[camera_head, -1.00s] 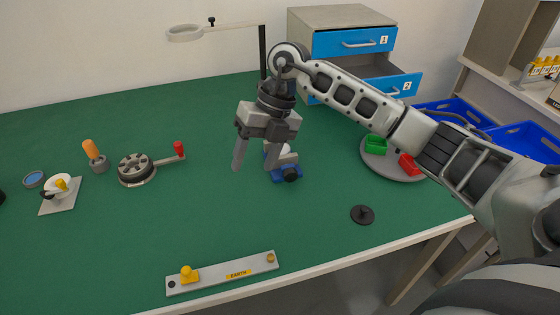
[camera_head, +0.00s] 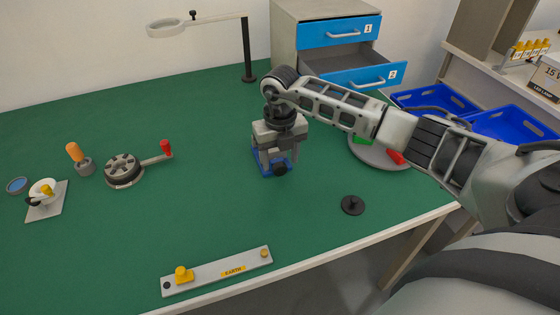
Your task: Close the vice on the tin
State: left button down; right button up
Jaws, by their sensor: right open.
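The vice (camera_head: 262,166) stands on the green bench near the middle, with a blue base and a dark round knob (camera_head: 280,169) at its front. My right gripper (camera_head: 277,153) is over the vice, fingers pointing down, and hides most of its jaws. The gripper is open; I cannot tell whether its fingers touch the vice. I cannot make out a tin in the vice from here. My left gripper is not in view.
A crank device (camera_head: 125,170) with a red handle stands left. The EARTH bar (camera_head: 217,271) lies at the front edge. A black disc (camera_head: 352,205) is to the right, near a grey turntable (camera_head: 371,156) with bins. A magnifier lamp (camera_head: 247,60) stands behind.

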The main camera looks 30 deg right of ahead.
aim_at(280, 169)
notch_tip(280, 169, down, 2)
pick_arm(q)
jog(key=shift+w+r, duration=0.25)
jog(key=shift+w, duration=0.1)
pick_arm(e)
jog(key=shift+f, duration=0.3)
jog(key=c, duration=1)
jog(key=shift+d+f+y+b, duration=0.15)
jog(key=shift+d+y+b, duration=0.1)
jog(key=shift+y+b, duration=0.35)
jog(key=shift+y, duration=0.4)
jog(key=shift+t+y, duration=0.3)
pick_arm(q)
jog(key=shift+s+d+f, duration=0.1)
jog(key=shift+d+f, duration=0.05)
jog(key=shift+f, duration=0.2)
pick_arm(e)
jog(key=shift+r, duration=0.2)
